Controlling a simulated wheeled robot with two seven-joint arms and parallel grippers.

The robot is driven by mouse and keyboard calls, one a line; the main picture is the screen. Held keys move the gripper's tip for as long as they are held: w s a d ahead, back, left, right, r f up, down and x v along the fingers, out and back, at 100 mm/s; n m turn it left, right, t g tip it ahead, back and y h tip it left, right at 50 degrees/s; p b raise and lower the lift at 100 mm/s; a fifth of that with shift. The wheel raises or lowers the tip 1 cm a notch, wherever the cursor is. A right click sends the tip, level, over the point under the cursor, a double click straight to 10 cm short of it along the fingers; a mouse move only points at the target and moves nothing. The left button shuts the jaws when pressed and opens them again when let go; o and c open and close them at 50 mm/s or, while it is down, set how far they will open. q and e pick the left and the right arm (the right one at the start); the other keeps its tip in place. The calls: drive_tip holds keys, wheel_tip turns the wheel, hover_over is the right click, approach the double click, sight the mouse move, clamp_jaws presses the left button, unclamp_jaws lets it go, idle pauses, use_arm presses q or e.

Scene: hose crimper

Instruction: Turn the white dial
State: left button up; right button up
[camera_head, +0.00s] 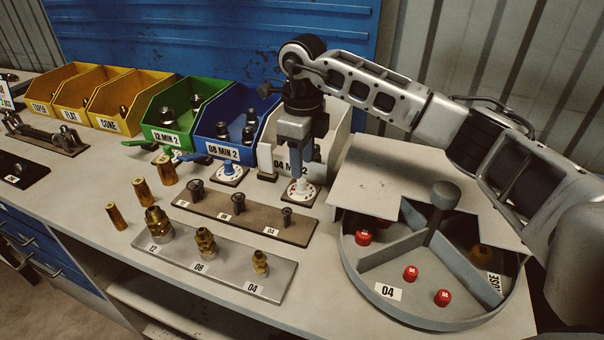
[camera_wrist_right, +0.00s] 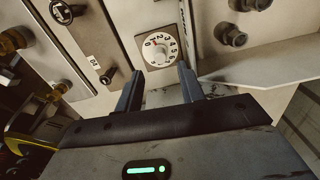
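The white dial (camera_head: 300,193) sits on a small plate in front of the white bin. It has a round face with dark numbers around its rim. In the right wrist view the dial (camera_wrist_right: 159,48) lies just beyond my fingertips, roughly between them. My right gripper (camera_head: 296,165) points down right above the dial in the head view. In the right wrist view its two fingers (camera_wrist_right: 158,78) are spread apart with nothing between them. I cannot tell whether the fingertips touch the dial. My left gripper is out of view.
Close behind the dial stands the white bin (camera_head: 267,160). A brown strip with dark fittings (camera_head: 265,222) lies in front. A round divided tray (camera_head: 345,262) stands to the right.

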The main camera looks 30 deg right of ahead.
sight(302, 180)
drive_tip(key=shift+w+f, duration=0.1)
drive_tip(key=shift+f, duration=2.55)
clamp_jaws()
